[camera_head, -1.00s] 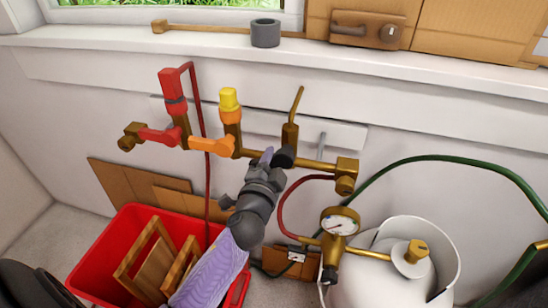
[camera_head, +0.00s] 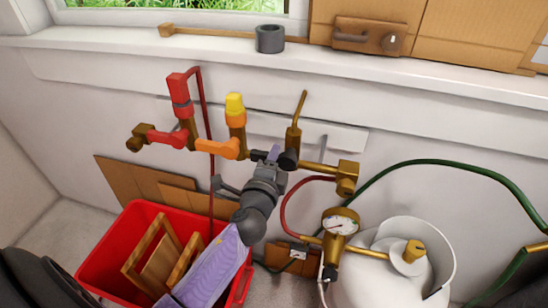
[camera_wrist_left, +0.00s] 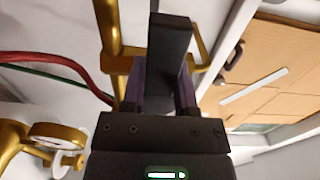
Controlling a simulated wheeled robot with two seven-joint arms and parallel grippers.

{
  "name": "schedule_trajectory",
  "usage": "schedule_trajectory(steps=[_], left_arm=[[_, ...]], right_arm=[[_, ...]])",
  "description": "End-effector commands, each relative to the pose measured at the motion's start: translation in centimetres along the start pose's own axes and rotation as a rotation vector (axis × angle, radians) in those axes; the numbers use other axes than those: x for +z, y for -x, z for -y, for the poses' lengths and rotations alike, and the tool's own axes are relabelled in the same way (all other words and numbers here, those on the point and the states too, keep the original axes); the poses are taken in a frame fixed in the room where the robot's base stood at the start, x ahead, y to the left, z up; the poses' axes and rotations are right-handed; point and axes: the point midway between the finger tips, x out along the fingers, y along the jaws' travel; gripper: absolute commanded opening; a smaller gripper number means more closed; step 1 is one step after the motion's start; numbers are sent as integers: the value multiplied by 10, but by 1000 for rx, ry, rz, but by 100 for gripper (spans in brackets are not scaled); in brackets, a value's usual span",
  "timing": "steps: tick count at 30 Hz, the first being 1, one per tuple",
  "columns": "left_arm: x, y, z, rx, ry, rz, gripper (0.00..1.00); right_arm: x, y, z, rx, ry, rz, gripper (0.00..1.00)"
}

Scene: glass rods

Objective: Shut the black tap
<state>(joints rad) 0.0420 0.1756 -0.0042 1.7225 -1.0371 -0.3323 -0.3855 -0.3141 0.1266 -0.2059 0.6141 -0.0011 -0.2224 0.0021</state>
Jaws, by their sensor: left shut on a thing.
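The black tap (camera_head: 289,160) sits on the brass pipe, right of the orange tap (camera_head: 217,148) and the red tap (camera_head: 166,137). A dark end, probably its lever, shows to the left of its hub, roughly along the pipe. My left gripper (camera_head: 270,157) is at the tap from the front. In the left wrist view the black lever (camera_wrist_left: 172,40) stands between the purple-sided fingers of my left gripper (camera_wrist_left: 160,85), which is shut on it. The gripper partly hides the lever in the head view. My right gripper is not in view.
A white gas cylinder (camera_head: 375,290) with a gauge (camera_head: 341,222) stands at lower right. A green hose (camera_head: 440,162) and a red hose (camera_head: 285,208) run nearby. A red crate (camera_head: 103,262) holding wooden pieces is below left. A window ledge (camera_head: 120,42) lies above the pipe.

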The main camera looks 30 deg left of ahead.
Motion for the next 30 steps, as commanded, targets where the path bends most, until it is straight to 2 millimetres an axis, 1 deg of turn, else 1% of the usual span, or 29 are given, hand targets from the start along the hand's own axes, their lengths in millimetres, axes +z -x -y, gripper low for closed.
schedule_trajectory(steps=[11,12,14,15,16,17,25,28,30], left_arm=[[0,0,1,-2,-10,0,0],[0,0,1,-2,-9,0,43],[0,0,1,-2,-9,0,56],[0,0,1,-2,-8,0,64],[0,0,0,-2,-8,0,71],[0,0,0,-1,-8,0,72],[0,2,0,0,-6,0,72],[0,14,0,2,-5,-1,72],[0,29,0,2,-5,0,72]], right_arm=[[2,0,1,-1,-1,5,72],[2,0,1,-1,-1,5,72],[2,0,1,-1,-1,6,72],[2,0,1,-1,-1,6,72],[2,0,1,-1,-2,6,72],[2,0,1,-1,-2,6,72],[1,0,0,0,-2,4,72],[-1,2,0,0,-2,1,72],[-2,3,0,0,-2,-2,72]])
